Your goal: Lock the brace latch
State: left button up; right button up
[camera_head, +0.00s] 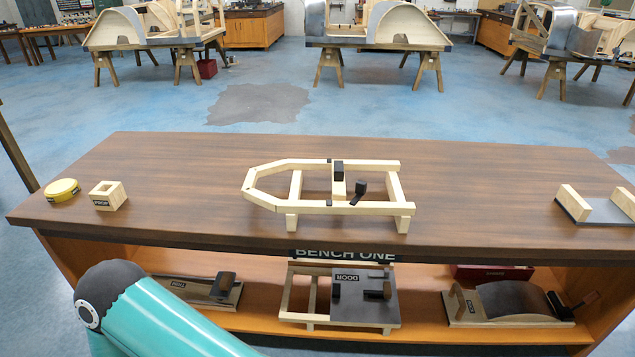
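A pale wooden frame (330,206) with a pointed left end stands on the bench top, raised on short feet. A short crossbar (338,190) spans its middle. A black block (338,168) sits at the crossbar's far end. A small black lever-like piece (359,189) stands tilted near the front rail, right of the crossbar and apart from the black block. This looks like the brace latch, but no label on it shows. Neither gripper is in view. Only a teal link of mine with a dark joint shows at the lower left.
The dark wooden bench top (190,180) is mostly clear. A yellow round tin (62,189) and a wooden PROP box (108,196) stand at its left, a grey plate with wooden blocks (595,208) at its right. The shelf below holds a DOOR panel (352,307) and other fixtures.

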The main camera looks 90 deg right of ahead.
aim_at(360, 187)
jog(key=k, duration=0.8)
jog(key=u, duration=2.1)
jog(key=i, duration=0.1)
jog(key=z, duration=3.75)
jog(key=i, duration=0.25)
jog(key=z, duration=0.4)
jog(key=i, duration=0.8)
jog(key=u, duration=0.2)
jog(key=k, duration=0.9)
jog(key=z, duration=0.2)
jog(key=i, duration=0.9)
jog(key=u, duration=0.1)
